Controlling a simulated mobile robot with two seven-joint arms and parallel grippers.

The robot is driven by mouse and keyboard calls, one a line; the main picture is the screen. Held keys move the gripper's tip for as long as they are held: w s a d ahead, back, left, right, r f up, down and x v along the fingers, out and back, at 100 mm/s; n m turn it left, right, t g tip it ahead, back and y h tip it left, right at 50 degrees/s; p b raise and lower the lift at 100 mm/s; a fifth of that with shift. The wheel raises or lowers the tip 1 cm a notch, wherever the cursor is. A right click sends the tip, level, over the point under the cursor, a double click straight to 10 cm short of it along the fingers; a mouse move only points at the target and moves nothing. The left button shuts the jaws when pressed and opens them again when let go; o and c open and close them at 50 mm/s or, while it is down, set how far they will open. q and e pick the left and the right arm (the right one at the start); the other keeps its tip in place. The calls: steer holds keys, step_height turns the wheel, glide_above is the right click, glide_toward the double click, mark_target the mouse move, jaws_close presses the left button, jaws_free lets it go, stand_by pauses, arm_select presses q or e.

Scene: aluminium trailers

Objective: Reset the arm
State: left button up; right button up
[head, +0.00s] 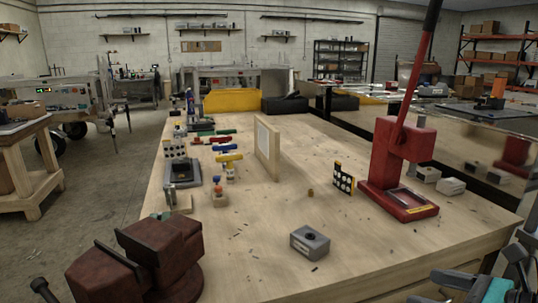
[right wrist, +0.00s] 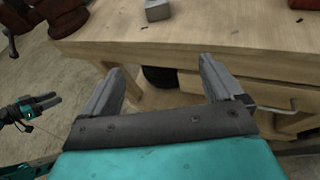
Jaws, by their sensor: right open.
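My right gripper (right wrist: 160,75) is open and empty, with its two grey fingers wide apart in front of the wooden bench's edge. In the head view, parts of my right arm and gripper (head: 490,285) show at the bottom right corner, beside the bench's near right corner. My left gripper (right wrist: 42,105) shows small at the left edge of the right wrist view, over the floor; its jaw opening is too small to judge. A red arbor press (head: 400,165) stands on the bench at the right, its long lever (head: 418,60) pointing up.
A rusty red vise (head: 160,260) sits at the bench's near left corner. A small grey block (head: 310,241) lies near the front of the wooden bench (head: 250,265). Several tools and coloured parts line its left side. A drawer handle (right wrist: 265,105) sticks out below the bench top.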

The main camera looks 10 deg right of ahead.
arm_select(q)
steer(key=shift+w+a+r, duration=0.2)
steer(key=shift+w+r, duration=0.05)
steer(key=shift+w, duration=0.2)
arm_select(e)
steer(key=s+a+f+n+h, duration=0.2)
steer(key=a+f+n, duration=0.7)
steer(key=n, duration=0.8)
steer(key=s+a+f+n+g+h, duration=0.1)
steer(key=s+a+f+n+h, duration=0.1)
steer(key=a+f+n, duration=0.8)
step_height(320, 180, down, 5)
steer(key=s+n, duration=0.1)
steer(key=n, duration=0.5)
steer(key=shift+n, duration=0.4)
steer(key=shift+a+r, duration=0.1)
